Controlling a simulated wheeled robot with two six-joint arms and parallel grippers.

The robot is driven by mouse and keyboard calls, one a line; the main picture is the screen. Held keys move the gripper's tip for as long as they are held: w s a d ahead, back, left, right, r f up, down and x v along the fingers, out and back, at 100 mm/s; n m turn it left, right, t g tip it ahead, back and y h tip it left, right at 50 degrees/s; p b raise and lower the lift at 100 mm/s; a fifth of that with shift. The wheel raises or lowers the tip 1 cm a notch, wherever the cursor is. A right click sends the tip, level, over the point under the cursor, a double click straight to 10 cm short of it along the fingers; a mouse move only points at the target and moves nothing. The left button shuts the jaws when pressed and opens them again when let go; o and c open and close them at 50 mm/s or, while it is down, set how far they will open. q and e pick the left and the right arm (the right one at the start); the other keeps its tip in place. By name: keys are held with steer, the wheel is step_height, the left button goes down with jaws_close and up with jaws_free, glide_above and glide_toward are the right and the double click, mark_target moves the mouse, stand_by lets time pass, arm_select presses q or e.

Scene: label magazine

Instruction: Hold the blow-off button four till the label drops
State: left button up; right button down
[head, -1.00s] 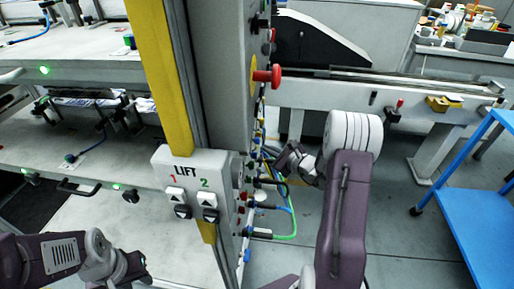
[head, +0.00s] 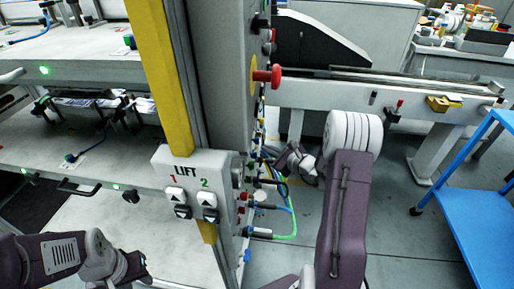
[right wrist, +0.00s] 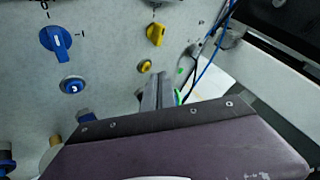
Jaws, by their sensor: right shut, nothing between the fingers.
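The side panel of the cabinet (right wrist: 105,35) carries a blue round button marked 3 (right wrist: 71,85) and a small yellow round button (right wrist: 144,66) to its right. The yellow button's number is too small to read, so I cannot confirm it is button four. My right gripper (right wrist: 158,88) is shut and empty, its fingertips just below and right of the yellow button; I cannot tell whether they touch. In the head view my right gripper (head: 285,160) is beside the panel's edge. My left gripper (head: 130,268) is at the lower left, its fingers unclear. No label can be made out.
A blue rotary knob (right wrist: 56,41) and a yellow knob (right wrist: 155,33) sit above the buttons. Cables and a green hose (head: 280,236) run from the panel. A red stop button (head: 267,76) juts out above. A blue cart (head: 475,205) stands right.

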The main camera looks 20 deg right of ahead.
steer(key=shift+w+a+b, duration=0.25)
steer(key=shift+a+b, duration=0.1)
steer(key=shift+a, duration=0.05)
steer(key=shift+w+a, duration=0.2)
steer(key=shift+a, duration=0.1)
stand_by(1.9)
steer(key=shift+b, duration=0.3)
steer(key=shift+s+d, duration=0.45)
steer(key=shift+d, duration=0.25)
